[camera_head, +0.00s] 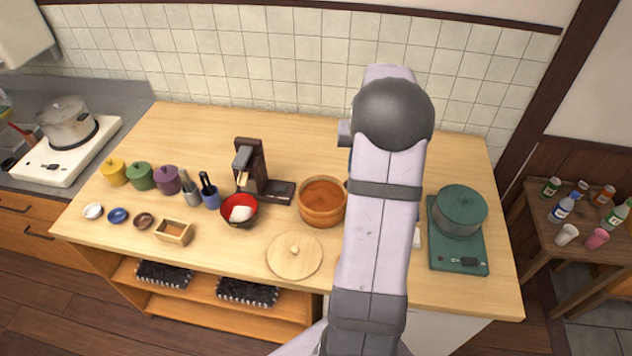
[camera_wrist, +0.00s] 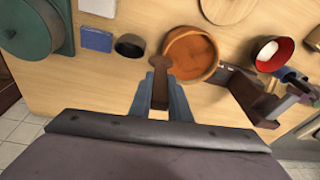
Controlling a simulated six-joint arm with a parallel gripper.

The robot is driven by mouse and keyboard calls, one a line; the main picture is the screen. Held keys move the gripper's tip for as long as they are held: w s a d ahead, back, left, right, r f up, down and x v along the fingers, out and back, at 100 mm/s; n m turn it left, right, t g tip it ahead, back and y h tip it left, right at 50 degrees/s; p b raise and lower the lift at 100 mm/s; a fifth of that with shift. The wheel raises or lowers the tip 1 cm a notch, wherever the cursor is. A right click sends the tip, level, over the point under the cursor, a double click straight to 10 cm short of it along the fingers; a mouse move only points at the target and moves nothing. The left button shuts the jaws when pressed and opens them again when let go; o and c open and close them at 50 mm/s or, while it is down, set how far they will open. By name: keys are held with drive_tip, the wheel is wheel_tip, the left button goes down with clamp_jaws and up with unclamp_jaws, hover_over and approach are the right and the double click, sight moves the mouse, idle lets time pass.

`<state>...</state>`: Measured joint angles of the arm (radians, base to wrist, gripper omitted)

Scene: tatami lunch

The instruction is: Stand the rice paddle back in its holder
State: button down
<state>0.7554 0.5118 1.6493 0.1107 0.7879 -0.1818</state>
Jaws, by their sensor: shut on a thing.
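In the wrist view my gripper (camera_wrist: 160,90) is shut on a brown wooden piece, which looks like the rice paddle (camera_wrist: 158,64). Its rounded end points away from me, and its tip overlaps the rim of the orange-lined wooden tub in the picture. I cannot tell its height above the counter. A short dark open cup (camera_wrist: 130,45), perhaps the holder, stands beside the tub, left of the paddle and apart from it. In the head view my arm hides the gripper, the paddle and this cup.
The wooden tub (camera_head: 322,203) stands mid-counter, with a round lid (camera_head: 294,256) in front. A red bowl (camera_head: 240,211) and dark wooden stand (camera_head: 252,165) are to its left. A green pot (camera_head: 459,211) is at right. A blue block (camera_wrist: 96,39) lies near the dark cup.

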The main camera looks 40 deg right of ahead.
drive_tip(key=s+d+r+m+h, duration=0.1)
drive_tip(key=s+d, duration=0.2)
drive_tip(key=d, duration=0.3)
drive_tip(key=shift+d+m, duration=0.25)
drive_tip(key=shift+m, duration=0.05)
drive_tip(key=shift+f+b, duration=0.2)
drive_tip(key=shift+b, duration=0.2)
wheel_tip(320, 180, down, 11)
drive_tip(key=b, duration=0.7)
drive_tip(key=shift+b, duration=0.3)
drive_tip(key=shift+f, duration=0.45)
idle(0.3)
drive_tip(key=c, duration=1)
unclamp_jaws()
